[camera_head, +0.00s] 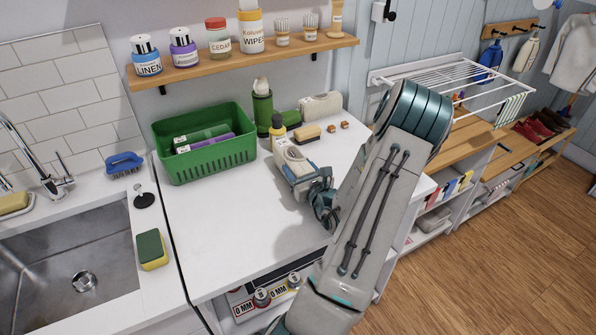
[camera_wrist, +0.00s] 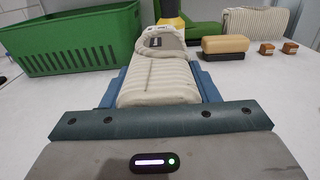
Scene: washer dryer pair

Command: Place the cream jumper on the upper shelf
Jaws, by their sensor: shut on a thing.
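The cream jumper (camera_head: 291,157) is a small folded, ribbed bundle over the white worktop. My gripper (camera_head: 303,178) is shut on it. In the wrist view the jumper (camera_wrist: 158,82) lies lengthwise between the two blue fingers, with its dark-marked collar end pointing away. Whether it touches the worktop is hard to tell. A wooden wall shelf (camera_head: 205,69) is above the worktop and carries a row of bottles and jars. At right, a low unit (camera_head: 447,193) has shelves with folded items and boxes. Which one is the upper shelf is not marked.
A green basket (camera_head: 205,158) stands left of the jumper. A green bottle holder (camera_head: 262,113), a brush (camera_head: 307,133), small wooden blocks (camera_head: 338,126) and a cream ribbed bundle (camera_head: 320,106) are behind it. The sink (camera_head: 80,270) is at left. The worktop's front left is clear.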

